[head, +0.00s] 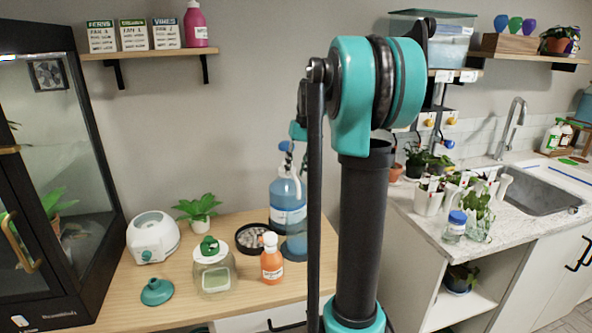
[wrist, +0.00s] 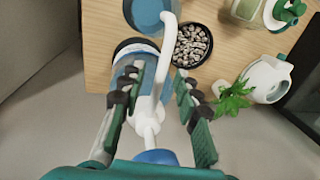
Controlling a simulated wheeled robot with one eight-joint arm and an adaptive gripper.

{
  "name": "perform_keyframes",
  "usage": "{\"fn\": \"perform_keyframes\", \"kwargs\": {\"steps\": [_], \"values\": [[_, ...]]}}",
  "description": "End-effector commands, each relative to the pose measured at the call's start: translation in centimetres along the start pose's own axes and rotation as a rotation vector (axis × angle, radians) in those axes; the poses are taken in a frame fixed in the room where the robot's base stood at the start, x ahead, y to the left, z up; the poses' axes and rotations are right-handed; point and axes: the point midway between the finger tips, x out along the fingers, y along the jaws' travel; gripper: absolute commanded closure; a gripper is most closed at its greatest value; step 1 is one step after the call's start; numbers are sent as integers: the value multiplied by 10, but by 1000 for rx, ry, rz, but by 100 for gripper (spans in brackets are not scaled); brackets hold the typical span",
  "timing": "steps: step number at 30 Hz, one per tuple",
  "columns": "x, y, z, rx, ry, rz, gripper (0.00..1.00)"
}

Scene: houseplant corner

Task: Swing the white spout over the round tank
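The white spout (wrist: 154,100) rises between my fingers in the wrist view, on the clear blue jug (wrist: 124,76). Its bent tip overlaps the right edge of a blue round vessel (wrist: 142,12), seemingly the round tank; I cannot tell whether the tip is right above it. My gripper (wrist: 166,90) is open, one finger on each side of the spout, with a gap on the right; contact on the left is unclear. In the head view the jug (head: 287,208) stands on the wooden table with the tank (head: 294,247) in front of it, partly hidden by my arm.
A black dish of pebbles (head: 250,238) sits left of the jug. An orange bottle (head: 271,261), a green-lidded jar (head: 213,268), a potted plant (head: 198,210) and a white appliance (head: 153,238) share the table (head: 185,292).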

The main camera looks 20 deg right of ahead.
Motion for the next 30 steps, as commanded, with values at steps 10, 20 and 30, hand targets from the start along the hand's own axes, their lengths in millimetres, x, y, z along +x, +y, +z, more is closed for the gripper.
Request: {"fn": "perform_keyframes", "kwargs": {"steps": [10,20,30], "values": [[-61,1,0,2,0,0,68],[-110,1,0,0,0,0,68],[-116,1,0,0,0,0,68]]}}
